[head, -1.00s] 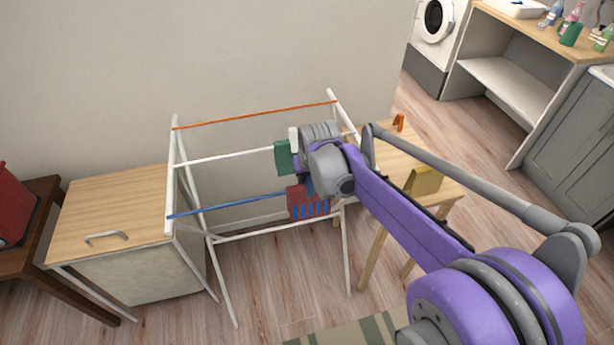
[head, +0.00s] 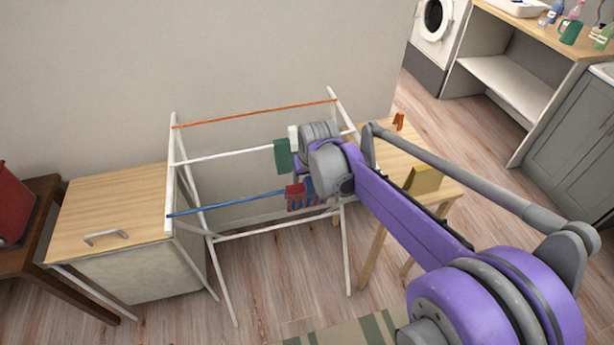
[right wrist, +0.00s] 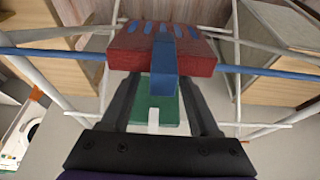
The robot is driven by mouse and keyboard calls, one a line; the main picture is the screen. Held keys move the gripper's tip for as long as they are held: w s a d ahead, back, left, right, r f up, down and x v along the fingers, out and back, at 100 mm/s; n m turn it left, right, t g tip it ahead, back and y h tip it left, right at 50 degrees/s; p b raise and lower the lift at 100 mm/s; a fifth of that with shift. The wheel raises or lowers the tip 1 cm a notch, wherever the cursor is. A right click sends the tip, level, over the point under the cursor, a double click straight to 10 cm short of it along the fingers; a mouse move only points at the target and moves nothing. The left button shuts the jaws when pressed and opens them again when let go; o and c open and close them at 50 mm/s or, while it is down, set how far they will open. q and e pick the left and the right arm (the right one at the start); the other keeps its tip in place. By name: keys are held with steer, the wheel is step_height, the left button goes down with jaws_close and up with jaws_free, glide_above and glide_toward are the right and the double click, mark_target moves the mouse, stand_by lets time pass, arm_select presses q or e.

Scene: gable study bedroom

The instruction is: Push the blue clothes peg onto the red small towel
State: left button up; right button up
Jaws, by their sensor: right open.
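The red small towel (head: 295,191) with blue stripes hangs on the blue rail of the drying rack in the head view, partly hidden by my right wrist. It spans the upper middle of the right wrist view (right wrist: 130,58). The blue clothes peg (right wrist: 163,75) stands against the middle of the towel's near side there, overlapping its top. How deep it sits on the towel I cannot tell. My right gripper (right wrist: 160,88) is open, one finger on each side of the peg. Its fingertips are hidden in the head view. My left gripper is not in view.
A green cloth (head: 283,156) and a white one hang on the rack's middle rail, close to my right wrist. An orange rail (head: 255,115) runs behind. A wooden table (head: 386,152) with an orange peg (head: 399,121) and a yellow object (head: 424,179) stands right of the rack.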

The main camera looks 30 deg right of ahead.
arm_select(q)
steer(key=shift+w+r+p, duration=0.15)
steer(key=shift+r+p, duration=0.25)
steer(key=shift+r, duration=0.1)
arm_select(e)
steer(key=v, duration=1.1)
steer(key=shift+s, duration=0.1)
arm_select(q)
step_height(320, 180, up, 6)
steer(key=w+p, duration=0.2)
steer(key=p, duration=0.2)
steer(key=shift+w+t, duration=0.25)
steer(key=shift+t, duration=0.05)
arm_select(e)
step_height(320, 180, up, 7)
steer(key=shift+f, duration=0.1)
